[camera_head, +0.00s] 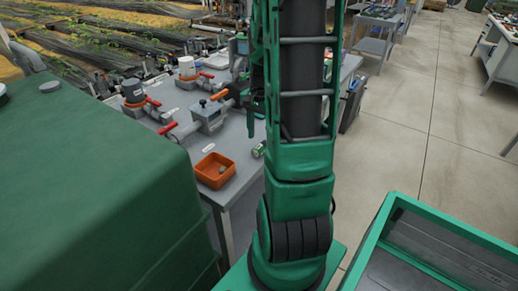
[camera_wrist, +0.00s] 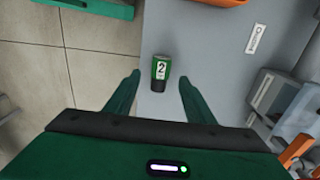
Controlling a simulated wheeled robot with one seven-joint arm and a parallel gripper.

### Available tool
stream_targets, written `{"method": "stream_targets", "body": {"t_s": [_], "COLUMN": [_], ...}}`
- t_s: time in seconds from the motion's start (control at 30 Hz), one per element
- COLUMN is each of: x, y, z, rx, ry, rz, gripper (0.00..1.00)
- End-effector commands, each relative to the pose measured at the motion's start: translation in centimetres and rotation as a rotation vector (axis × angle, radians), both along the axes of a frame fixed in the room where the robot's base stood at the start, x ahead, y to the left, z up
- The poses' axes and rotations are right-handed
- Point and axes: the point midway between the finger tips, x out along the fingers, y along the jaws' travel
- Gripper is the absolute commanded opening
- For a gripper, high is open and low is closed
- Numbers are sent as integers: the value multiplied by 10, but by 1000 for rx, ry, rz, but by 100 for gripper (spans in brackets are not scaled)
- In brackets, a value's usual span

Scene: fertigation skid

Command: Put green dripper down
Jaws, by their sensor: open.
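The green dripper (camera_wrist: 161,73) lies on the grey table (camera_wrist: 205,60) in the wrist view. It is a small green piece with a white label reading "2" and a dark end toward me. My gripper (camera_wrist: 158,80) is open, with one green finger on each side of the dripper and a visible gap to both. In the head view the dripper (camera_head: 259,149) shows as a small green and white piece near the table's edge, partly beside my arm. My gripper is mostly hidden behind my arm there.
An orange tray (camera_head: 215,171) with a small item inside stands near the table's front corner. Valves with orange and red handles (camera_head: 208,112) and pipes stand farther back. A white label (camera_wrist: 256,39) is on the tabletop. Floor lies beyond the table edge.

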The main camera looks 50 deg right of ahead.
Motion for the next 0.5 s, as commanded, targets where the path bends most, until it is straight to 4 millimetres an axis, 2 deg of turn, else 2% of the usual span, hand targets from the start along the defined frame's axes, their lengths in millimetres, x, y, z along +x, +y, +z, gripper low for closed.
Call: {"method": "stream_targets", "body": {"t_s": [0.3,0.5], "x": [2,2], "y": [3,2], "z": [-42,-47], "rx": [3,1], "ry": [2,0], "rz": [1,1], "gripper": [49,49]}}
